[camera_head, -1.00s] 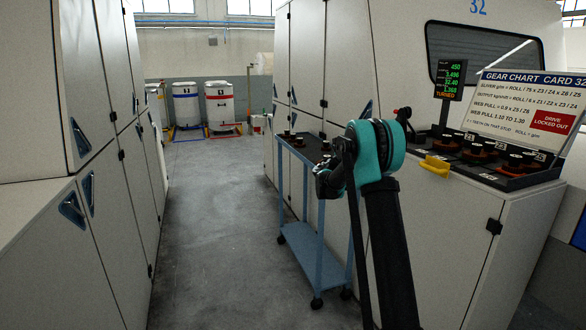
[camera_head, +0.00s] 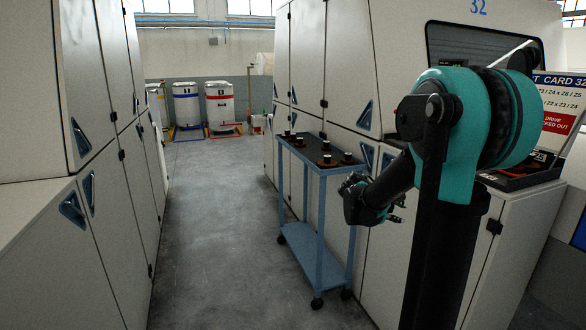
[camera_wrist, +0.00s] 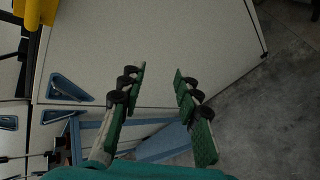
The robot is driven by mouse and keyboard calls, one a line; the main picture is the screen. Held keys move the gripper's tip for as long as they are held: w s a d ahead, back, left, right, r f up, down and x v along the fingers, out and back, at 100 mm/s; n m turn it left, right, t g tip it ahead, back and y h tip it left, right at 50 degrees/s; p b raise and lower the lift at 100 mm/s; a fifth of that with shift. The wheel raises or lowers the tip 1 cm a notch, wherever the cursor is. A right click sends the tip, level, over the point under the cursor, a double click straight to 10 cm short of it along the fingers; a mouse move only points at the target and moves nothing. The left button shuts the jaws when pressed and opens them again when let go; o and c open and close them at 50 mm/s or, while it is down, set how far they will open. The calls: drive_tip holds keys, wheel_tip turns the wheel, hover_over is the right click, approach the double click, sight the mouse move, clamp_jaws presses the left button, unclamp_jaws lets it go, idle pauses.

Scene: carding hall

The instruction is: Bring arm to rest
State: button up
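My arm, teal and black, stands at the right in the head view, bent at a large teal joint, with its forearm pointing down and left. My gripper (camera_head: 388,212) hangs near the right end of the blue cart, in front of the machine's cabinet. In the wrist view my gripper (camera_wrist: 158,88) has its two green-padded fingers spread apart. Nothing is between them; a pale cabinet panel (camera_wrist: 200,40) and grey floor lie beyond.
A blue cart (camera_head: 312,262) with several dark pieces on its top stands beside the machine (camera_head: 300,60). The aisle floor (camera_head: 205,240) is clear. White drums (camera_head: 187,105) stand at the far end. A sign (camera_head: 560,105) is partly hidden by my arm.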

drive_tip(key=s+a+f+m+y, duration=0.5)
drive_tip(key=s+a+f, duration=0.3)
drive_tip(key=s, duration=0.4)
drive_tip(key=s+a+f+m+g+y, duration=0.1)
drive_tip(key=s+a+f+m+y, duration=0.4)
drive_tip(key=s, duration=0.8)
drive_tip(key=a+f, duration=0.2)
drive_tip(key=a, duration=0.1)
drive_tip(key=shift+s+f, duration=0.3)
drive_tip(key=shift+f, duration=0.05)
